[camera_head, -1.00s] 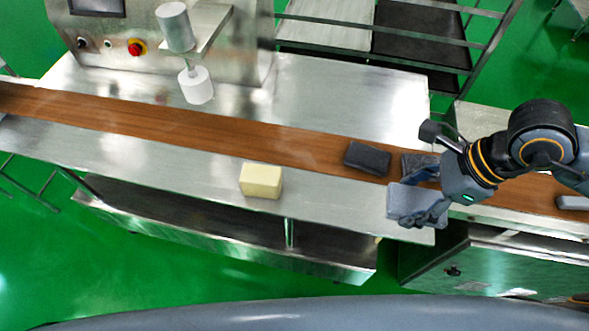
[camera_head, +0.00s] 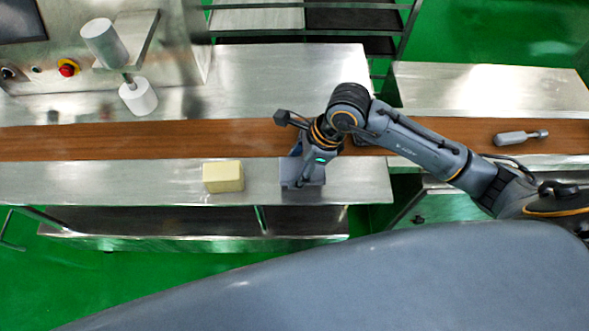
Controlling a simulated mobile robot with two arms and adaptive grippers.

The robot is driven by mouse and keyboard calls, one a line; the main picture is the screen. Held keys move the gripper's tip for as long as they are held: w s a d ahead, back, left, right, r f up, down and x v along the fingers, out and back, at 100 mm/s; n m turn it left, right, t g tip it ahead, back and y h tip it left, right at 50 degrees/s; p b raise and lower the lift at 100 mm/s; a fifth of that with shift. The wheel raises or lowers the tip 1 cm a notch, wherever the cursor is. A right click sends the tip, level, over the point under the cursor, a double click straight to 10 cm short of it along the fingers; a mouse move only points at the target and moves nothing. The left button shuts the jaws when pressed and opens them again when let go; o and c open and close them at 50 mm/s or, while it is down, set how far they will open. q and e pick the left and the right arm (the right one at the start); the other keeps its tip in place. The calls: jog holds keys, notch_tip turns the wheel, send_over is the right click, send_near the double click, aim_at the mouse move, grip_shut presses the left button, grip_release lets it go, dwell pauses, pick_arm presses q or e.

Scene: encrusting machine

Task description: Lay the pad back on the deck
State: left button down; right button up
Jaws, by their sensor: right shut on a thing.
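The grey-blue pad (camera_head: 290,173) is at the steel deck (camera_head: 352,184) in front of the brown belt, right of the yellow block. My right gripper (camera_head: 304,181) is over the pad and shut on it, with the wrist above. The gripper and wrist cover part of the pad. I cannot tell whether its underside touches the deck. My left gripper is not in view.
The pale yellow block (camera_head: 223,177) stands on the deck to the left. The brown belt (camera_head: 130,139) runs behind. A grey handled tool (camera_head: 520,138) lies on the belt at right. The deck's far left is clear.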

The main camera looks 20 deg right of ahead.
aim_at(299, 168)
jog(key=x, duration=0.1)
jog(key=p+x, duration=0.1)
jog(key=x, duration=0.1)
jog(key=shift+d+f, duration=0.2)
jog(key=shift+d, duration=0.1)
jog(key=shift+f, duration=0.25)
jog(key=shift+f, duration=0.2)
jog(key=o, duration=1.2)
jog(key=shift+r, duration=0.15)
